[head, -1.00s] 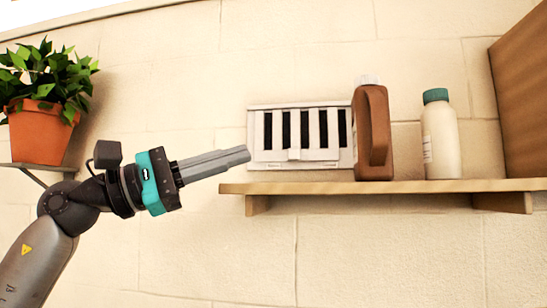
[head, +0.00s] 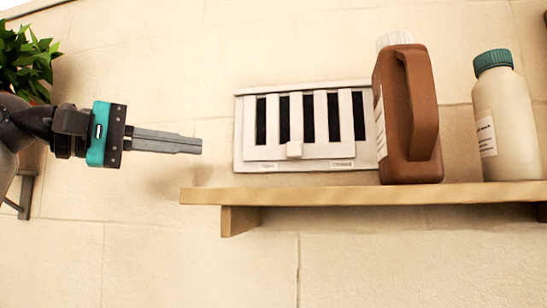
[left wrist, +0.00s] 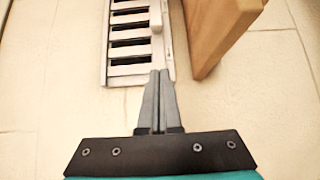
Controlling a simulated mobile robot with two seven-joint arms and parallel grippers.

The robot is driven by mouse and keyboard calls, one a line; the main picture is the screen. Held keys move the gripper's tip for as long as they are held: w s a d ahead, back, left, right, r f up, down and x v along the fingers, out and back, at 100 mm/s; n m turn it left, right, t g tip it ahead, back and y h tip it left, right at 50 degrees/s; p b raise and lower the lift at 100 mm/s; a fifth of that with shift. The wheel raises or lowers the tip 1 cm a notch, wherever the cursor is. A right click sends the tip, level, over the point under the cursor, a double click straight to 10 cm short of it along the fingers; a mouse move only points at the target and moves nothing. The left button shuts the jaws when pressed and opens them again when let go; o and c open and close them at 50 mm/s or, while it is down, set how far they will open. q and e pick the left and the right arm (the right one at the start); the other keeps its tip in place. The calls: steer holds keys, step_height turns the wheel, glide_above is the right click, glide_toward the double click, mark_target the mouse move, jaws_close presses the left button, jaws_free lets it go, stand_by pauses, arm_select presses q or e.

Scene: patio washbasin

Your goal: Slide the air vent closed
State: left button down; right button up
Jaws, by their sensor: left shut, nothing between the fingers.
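The white air vent (head: 306,160) is on the wall above the wooden shelf. Dark slots show between its white bars, so it stands open. In the left wrist view the shut fingertips (left wrist: 159,74) overlap the near end of the vent (left wrist: 122,82); the knob (left wrist: 154,25) shows farther up. My right gripper is not in view.
The wooden shelf (head: 330,195) runs below the vent; it also shows in the left wrist view (left wrist: 215,35). A brown jug (head: 408,120) stands at the vent's right end, covering part of it. A white bottle (head: 506,130) stands farther right. A plant (head: 25,62) is at the left.

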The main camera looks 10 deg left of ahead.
mark_target(290, 149)
arm_select(q)
steer(key=p+x, duration=0.2)
steer(key=x, duration=0.8)
steer(key=shift+s+d+r, duration=0.1)
steer(key=shift+s+d, duration=0.05)
steer(key=shift+d, duration=0.1)
steer(key=shift+s+d, duration=0.1)
steer(key=shift+d, duration=1.7)
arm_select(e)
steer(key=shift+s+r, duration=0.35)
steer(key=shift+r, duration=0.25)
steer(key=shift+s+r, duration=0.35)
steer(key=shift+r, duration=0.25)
arm_select(q)
steer(key=shift+d+p, duration=0.45)
steer(key=shift+d, duration=0.9)
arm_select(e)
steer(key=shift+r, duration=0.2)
